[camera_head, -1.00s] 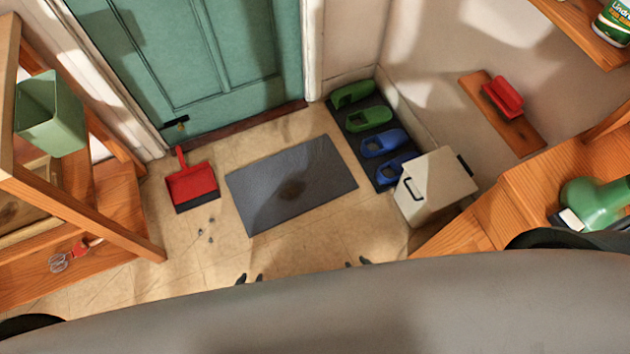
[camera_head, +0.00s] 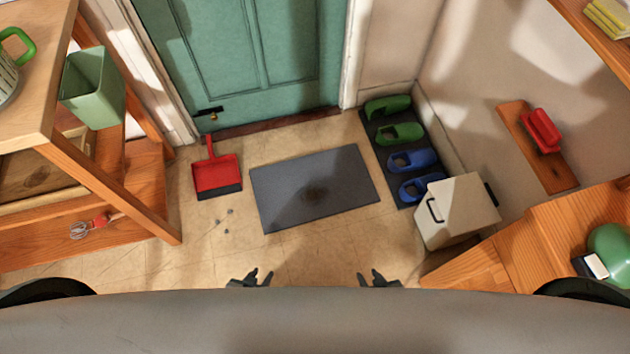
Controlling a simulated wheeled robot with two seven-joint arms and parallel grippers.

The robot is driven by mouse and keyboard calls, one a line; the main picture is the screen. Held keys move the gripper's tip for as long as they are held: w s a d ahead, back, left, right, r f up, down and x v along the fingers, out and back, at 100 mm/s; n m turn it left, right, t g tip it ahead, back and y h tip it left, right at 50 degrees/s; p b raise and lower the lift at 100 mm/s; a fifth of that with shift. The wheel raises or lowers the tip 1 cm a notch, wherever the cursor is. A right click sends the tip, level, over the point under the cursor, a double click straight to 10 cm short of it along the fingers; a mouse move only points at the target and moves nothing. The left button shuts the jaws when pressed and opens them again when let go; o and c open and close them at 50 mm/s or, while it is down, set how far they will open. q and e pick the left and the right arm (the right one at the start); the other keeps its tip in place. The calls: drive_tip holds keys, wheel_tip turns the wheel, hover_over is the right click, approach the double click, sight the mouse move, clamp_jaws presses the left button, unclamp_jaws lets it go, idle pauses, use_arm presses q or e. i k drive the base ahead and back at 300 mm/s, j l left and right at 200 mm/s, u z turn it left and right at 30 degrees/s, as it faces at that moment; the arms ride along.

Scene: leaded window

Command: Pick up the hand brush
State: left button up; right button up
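A red object (camera_head: 541,131) sits on a wooden wall board (camera_head: 528,135) at the right; it may be the hand brush, but I cannot make out bristles. A red dustpan (camera_head: 216,175) with a dark front edge lies on the floor left of the mat. My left gripper (camera_head: 252,276) and my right gripper (camera_head: 377,277) show small and dark at the bottom, in front of the mat. Both have their fingers apart with nothing between them. Both are far from the red object and the dustpan.
A grey mat (camera_head: 275,205) lies before the green door (camera_head: 250,60). Clogs on a dark tray (camera_head: 379,130) and a cream bin (camera_head: 450,212) stand to its right. Wooden shelving (camera_head: 110,182) is at the left, a wooden bench (camera_head: 540,235) at the right. Small dark bits (camera_head: 222,221) lie near the dustpan.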

sight(545, 135)
drive_tip(key=z, duration=1.65)
drive_tip(key=i+j+z, duration=0.1)
drive_tip(key=z, duration=0.25)
drive_tip(key=j+z, duration=0.35)
drive_tip(key=i+j+z, duration=0.15)
drive_tip(key=j, duration=0.3)
drive_tip(key=i+j+z, duration=0.2)
drive_tip(key=j, duration=0.2)
drive_tip(key=j+z, duration=0.15)
drive_tip(key=j, duration=0.9)
drive_tip(key=i+j, duration=0.1)
drive_tip(key=j, duration=0.5)
drive_tip(key=i+l, duration=0.15)
drive_tip(key=k+l+z, duration=0.05)
drive_tip(key=l, duration=0.1)
